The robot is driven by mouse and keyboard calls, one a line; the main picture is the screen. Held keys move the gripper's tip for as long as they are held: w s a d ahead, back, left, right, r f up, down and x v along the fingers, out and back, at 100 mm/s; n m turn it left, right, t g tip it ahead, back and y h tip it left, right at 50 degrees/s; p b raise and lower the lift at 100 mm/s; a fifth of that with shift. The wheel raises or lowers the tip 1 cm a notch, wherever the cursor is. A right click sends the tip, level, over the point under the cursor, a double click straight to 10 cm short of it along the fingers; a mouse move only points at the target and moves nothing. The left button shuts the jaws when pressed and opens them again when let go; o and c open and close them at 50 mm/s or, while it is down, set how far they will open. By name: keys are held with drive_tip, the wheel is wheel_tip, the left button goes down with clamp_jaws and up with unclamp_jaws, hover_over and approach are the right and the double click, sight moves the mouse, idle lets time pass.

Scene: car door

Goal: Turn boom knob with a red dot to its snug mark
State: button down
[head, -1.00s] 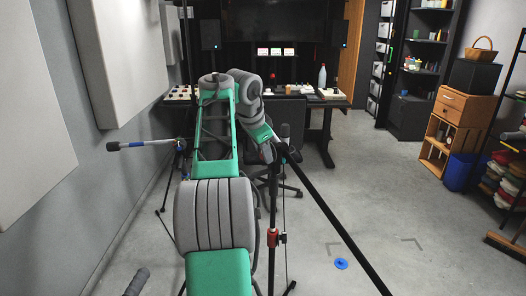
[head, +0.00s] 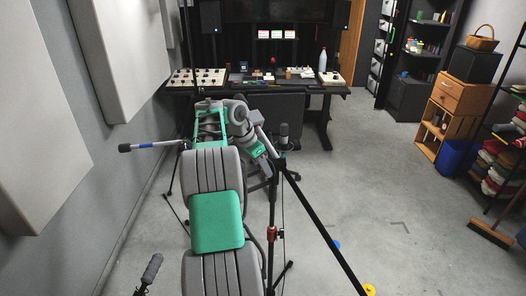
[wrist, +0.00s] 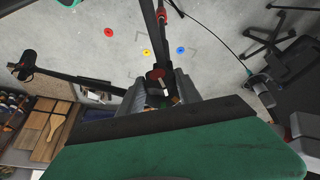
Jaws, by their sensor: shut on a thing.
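The dark boom arm (head: 320,227) slants from the lower right up to a joint on its upright stand (head: 272,200). My gripper (head: 272,166) is at that joint, with my arm reaching in from the left. In the wrist view, the grey fingers of my gripper (wrist: 163,91) are shut on the knob (wrist: 155,86) at the joint. A dark red round patch (wrist: 156,73) and a small pale mark (wrist: 166,92) show there. The fingers hide much of the knob, so I cannot tell the red dot's position against the snug mark.
Another stand's boom with a blue band (head: 145,146) reaches left. A microphone (head: 284,134) rises behind my gripper. Red (wrist: 108,32), yellow (wrist: 147,52) and blue (wrist: 181,50) discs lie on the floor. A desk (head: 262,82) stands behind. Open floor lies to the right.

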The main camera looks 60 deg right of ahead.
drive_tip(key=shift+w+d+r+p, duration=0.15)
drive_tip(key=shift+r+p, duration=0.25)
drive_tip(key=shift+p, duration=0.75)
drive_tip(key=shift+f+g, duration=0.3)
drive_tip(key=shift+f, duration=0.05)
drive_tip(key=c, duration=0.8)
unclamp_jaws()
drive_tip(key=shift+y, duration=0.3)
drive_tip(key=shift+c, duration=0.2)
